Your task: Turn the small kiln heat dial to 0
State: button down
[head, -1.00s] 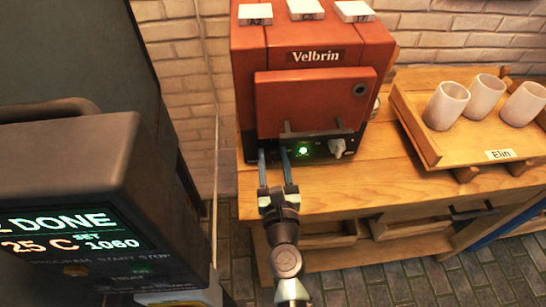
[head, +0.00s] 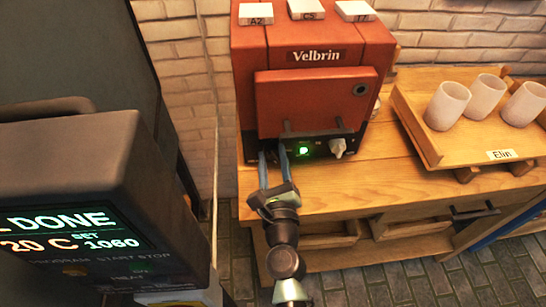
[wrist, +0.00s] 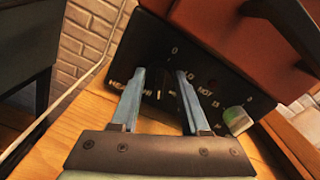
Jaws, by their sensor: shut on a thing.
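The small kiln (head: 312,60) is red, with the name Velbrin on it, and stands on the wooden bench. Its black control panel (wrist: 205,75) shows a 0 mark and lettering such as HOT in the wrist view. The heat dial (wrist: 162,88) is dark and sits at the left part of the panel, between my fingertips. My gripper (head: 272,150) is shut on the dial, with its blue-grey fingers (wrist: 160,75) on either side of it. The fingers mostly hide the dial in the head view. I cannot tell exactly where its pointer stands.
A lit green lamp (head: 303,151) and a white knob (head: 338,148) are right of the dial. A wooden tray (head: 438,150) with three pale cups stands at the right. A large dark kiln controller (head: 95,185) reads DONE at the left.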

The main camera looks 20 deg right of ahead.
jog(key=n, duration=0.7)
jog(key=shift+f, duration=0.2)
jog(key=n, duration=0.4)
jog(key=shift+a+b, duration=0.1)
jog(key=shift+b, duration=0.25)
jog(key=n, duration=0.4)
jog(key=shift+f, duration=0.15)
jog(key=n+b, duration=0.1)
jog(key=n, duration=0.3)
jog(key=n+b, duration=0.1)
jog(key=n, duration=0.2)
jog(key=shift+f+n, duration=0.15)
jog(key=shift+n, duration=0.25)
jog(key=n+b, duration=0.2)
jog(key=n, duration=0.2)
jog(key=shift+f, duration=0.1)
jog(key=shift+d+n+b, duration=0.2)
jog(key=shift+n+b, duration=0.9)
jog(key=shift+n, duration=0.9)
